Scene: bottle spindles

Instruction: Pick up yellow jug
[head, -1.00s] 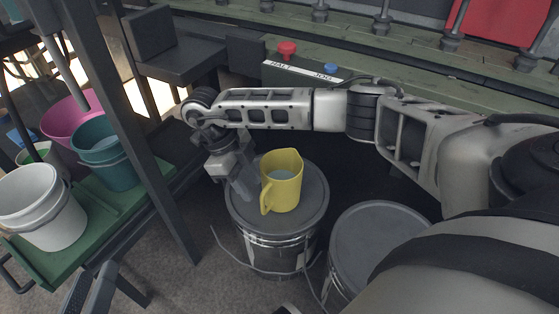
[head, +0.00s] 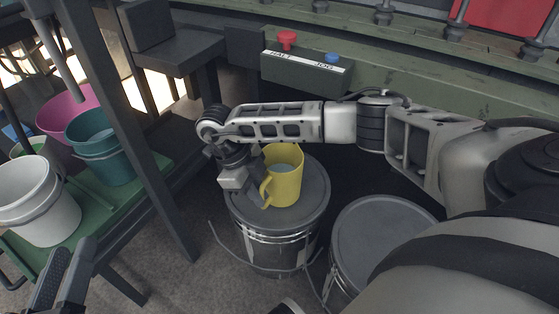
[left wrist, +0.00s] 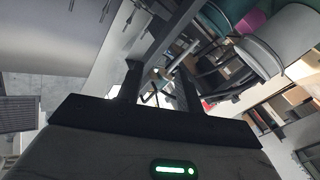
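The yellow jug (head: 284,178) stands upright on the grey lid of a drum (head: 312,203), with its handle towards the front left. My right gripper (head: 259,190) is at the jug's left side, right by the handle. Its fingers overlap the handle in the head view, so I cannot tell whether they are closed on it. My left gripper (head: 62,278) is at the lower left of the head view, away from the jug. In the left wrist view its two fingers (left wrist: 157,84) stand apart with nothing between them.
A second lidded drum (head: 380,235) stands to the right. A green cart (head: 130,187) at left holds a white bucket (head: 40,205), a teal bucket (head: 100,150) and a pink one (head: 68,112). A dark post (head: 150,150) stands between cart and drum. A control box (head: 305,70) is behind.

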